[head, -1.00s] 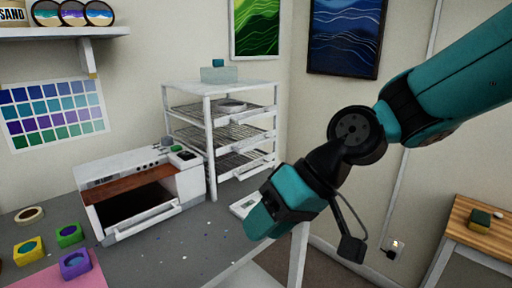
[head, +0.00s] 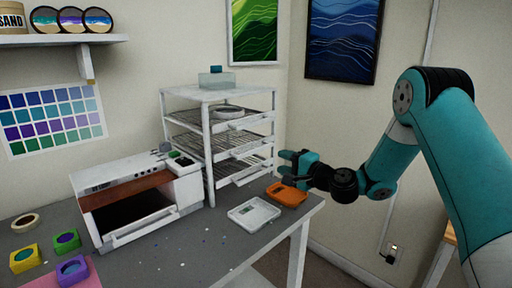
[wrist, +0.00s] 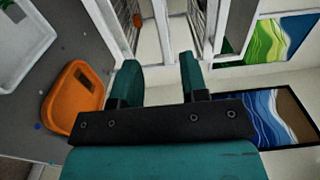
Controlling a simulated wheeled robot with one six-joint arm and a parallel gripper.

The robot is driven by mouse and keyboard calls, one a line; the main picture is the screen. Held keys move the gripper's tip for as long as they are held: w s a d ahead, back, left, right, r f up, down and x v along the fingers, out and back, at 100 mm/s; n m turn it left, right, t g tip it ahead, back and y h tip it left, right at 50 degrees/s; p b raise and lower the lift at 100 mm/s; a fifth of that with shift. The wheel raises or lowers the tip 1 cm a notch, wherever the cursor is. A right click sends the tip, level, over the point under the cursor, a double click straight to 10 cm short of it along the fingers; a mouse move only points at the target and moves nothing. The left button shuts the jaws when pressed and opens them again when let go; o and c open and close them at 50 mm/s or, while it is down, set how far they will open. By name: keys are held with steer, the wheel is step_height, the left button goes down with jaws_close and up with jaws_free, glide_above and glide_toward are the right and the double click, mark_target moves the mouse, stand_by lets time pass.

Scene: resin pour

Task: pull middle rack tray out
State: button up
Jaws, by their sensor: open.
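The white wire rack (head: 208,155) stands at the back of the table with its trays stacked one above another. The middle rack tray (head: 238,148) is a wire shelf with a pale front bar, between the top tray (head: 228,122) and the bottom tray (head: 245,174). My gripper (head: 284,163) is open and empty, just right of the rack's front. In the wrist view my two teal fingers (wrist: 160,78) are spread and point toward the rack frame (wrist: 108,28). A gap to the middle tray appears to remain; exact distance is unclear.
An orange tray (head: 287,194) and a white scale-like tray (head: 254,213) lie on the table below my gripper. The orange one also shows in the wrist view (wrist: 70,98). A white oven (head: 140,200) stands left of the rack. A clear box (head: 216,79) sits on top.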

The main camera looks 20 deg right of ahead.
mark_target(257, 151)
steer(key=p+x, duration=0.3)
steer(key=x, duration=0.9)
steer(key=shift+p, duration=0.4)
jaws_close()
